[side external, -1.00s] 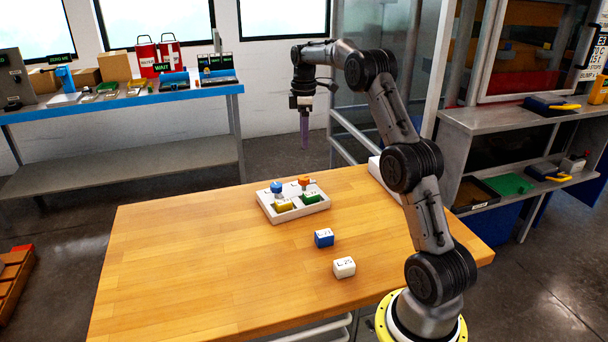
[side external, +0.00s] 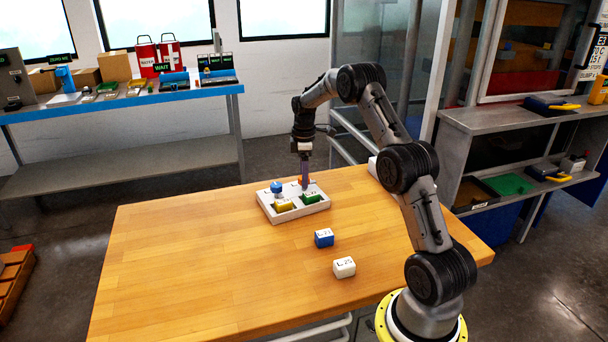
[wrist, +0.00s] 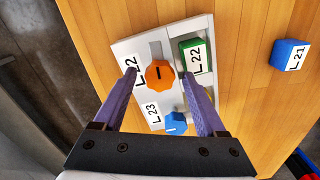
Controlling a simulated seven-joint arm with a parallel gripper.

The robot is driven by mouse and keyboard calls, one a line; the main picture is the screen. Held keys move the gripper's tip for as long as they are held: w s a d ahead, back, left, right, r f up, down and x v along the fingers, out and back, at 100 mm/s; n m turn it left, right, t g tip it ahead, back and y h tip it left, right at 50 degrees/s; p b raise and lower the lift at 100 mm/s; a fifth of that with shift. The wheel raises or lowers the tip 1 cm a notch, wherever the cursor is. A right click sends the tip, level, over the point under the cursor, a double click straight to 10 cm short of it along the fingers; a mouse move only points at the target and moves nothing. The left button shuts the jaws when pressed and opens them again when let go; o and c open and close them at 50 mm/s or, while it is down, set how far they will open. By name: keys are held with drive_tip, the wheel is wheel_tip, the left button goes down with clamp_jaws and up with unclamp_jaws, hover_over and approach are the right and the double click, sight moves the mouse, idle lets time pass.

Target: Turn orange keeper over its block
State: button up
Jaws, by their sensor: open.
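The orange keeper (wrist: 160,74) is a scalloped knob with a dark mark, mounted on the white holder (wrist: 124,48) beside the green block (wrist: 195,57), which is labelled L 22. In the wrist view it stands clear of the top of the green block. My gripper (wrist: 159,77) is open, with one purple finger on each side of the orange keeper; I cannot tell whether they touch it. In the side view my gripper (side external: 305,184) is down at the holder and mostly hides the orange keeper.
A blue keeper (wrist: 176,123) sits nearby on the holder, with a yellow block (side external: 283,205) in the pocket by it. A blue block (side external: 324,238) labelled L 21 and a white block (side external: 344,267) lie loose on the wooden table (side external: 190,260). The table's left part is clear.

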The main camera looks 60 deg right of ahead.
drive_tip(key=shift+c, duration=0.2)
clamp_jaws()
drive_tip(key=shift+m, duration=0.4)
drive_tip(key=m, duration=1.2)
drive_tip(key=shift+r+m, duration=0.1)
drive_tip(key=shift+m, duration=1.8)
